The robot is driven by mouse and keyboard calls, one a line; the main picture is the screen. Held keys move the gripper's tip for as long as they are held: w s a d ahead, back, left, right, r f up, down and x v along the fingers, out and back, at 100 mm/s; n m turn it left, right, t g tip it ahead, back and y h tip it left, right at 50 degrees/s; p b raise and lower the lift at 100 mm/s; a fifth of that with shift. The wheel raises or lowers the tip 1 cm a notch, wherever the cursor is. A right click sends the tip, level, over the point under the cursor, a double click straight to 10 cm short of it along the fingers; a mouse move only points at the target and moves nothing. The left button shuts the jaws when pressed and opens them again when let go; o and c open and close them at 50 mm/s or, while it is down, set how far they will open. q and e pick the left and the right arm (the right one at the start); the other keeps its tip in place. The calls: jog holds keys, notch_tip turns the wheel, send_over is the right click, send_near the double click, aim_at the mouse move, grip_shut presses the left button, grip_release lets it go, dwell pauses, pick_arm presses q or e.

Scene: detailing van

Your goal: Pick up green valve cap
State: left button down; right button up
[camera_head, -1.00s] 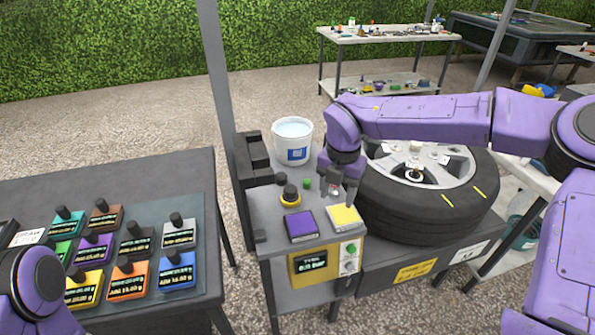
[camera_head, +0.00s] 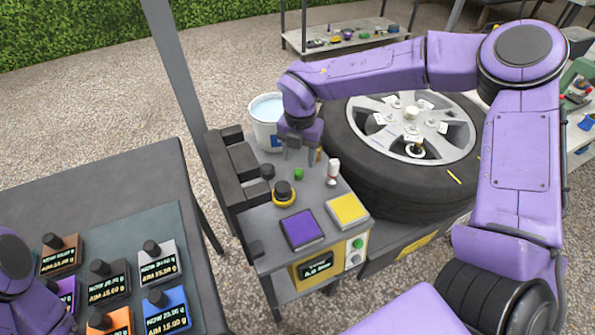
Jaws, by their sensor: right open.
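The green valve cap (camera_head: 298,174) is a small green cylinder standing on the grey top of the tyre station (camera_head: 262,224), behind the yellow-ringed black knob. My right gripper (camera_head: 301,158) points down just behind and above the cap in the picture. Its two fingers are apart with nothing visible between them. The cap looks clear of the fingers, though the exact height gap cannot be told. Of my left arm only a purple link shows at the lower left; its gripper is outside the view.
A black knob (camera_head: 283,191), a small black cap (camera_head: 267,171) and a white-and-red piece (camera_head: 333,172) stand close by. Purple (camera_head: 300,229) and yellow (camera_head: 348,210) pads lie in front. A bucket (camera_head: 266,112) stands behind, and a tyre (camera_head: 345,165) is to the right.

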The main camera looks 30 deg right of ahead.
aim_at(298, 170)
jog(key=f, duration=0.5)
jog(key=shift+s+a+f+p, duration=0.1)
jog(key=shift+a+f+p, duration=0.1)
jog(key=shift+a+p, duration=0.1)
grip_shut()
